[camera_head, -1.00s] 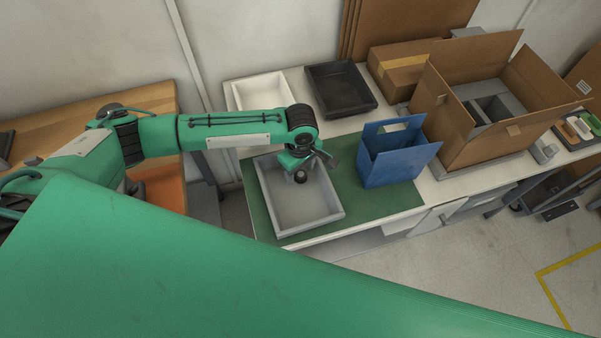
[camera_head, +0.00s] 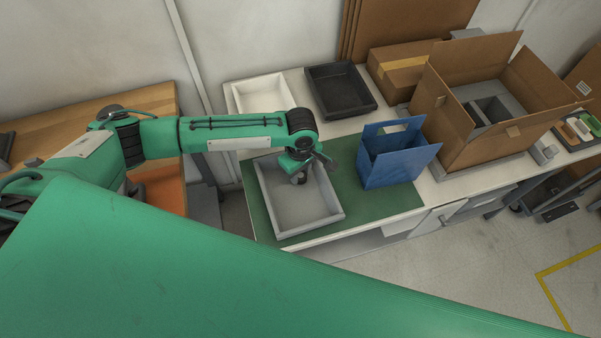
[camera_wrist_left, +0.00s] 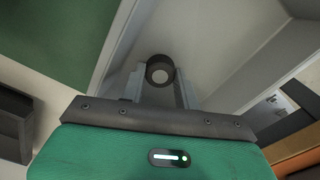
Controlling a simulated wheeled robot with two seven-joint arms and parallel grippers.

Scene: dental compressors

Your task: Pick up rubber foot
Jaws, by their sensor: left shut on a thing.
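The rubber foot (camera_wrist_left: 160,70) shows in the left wrist view as a small dark round piece with a pale centre. It sits between the two grey fingers of my left gripper (camera_wrist_left: 159,88), which is shut on it. In the head view my left gripper (camera_head: 299,178) is over the grey tray (camera_head: 322,222), inside its outline near the back. The foot is mostly hidden by the gripper there. I cannot tell whether the foot touches the tray floor. My right gripper is not in view.
The grey tray stands on a green mat (camera_head: 400,203). A blue bin (camera_head: 400,165) stands right of it. A white tray (camera_head: 240,97) and a black tray (camera_head: 340,92) are behind. A large open cardboard box (camera_head: 455,130) is at the right. My green arm link covers the foreground.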

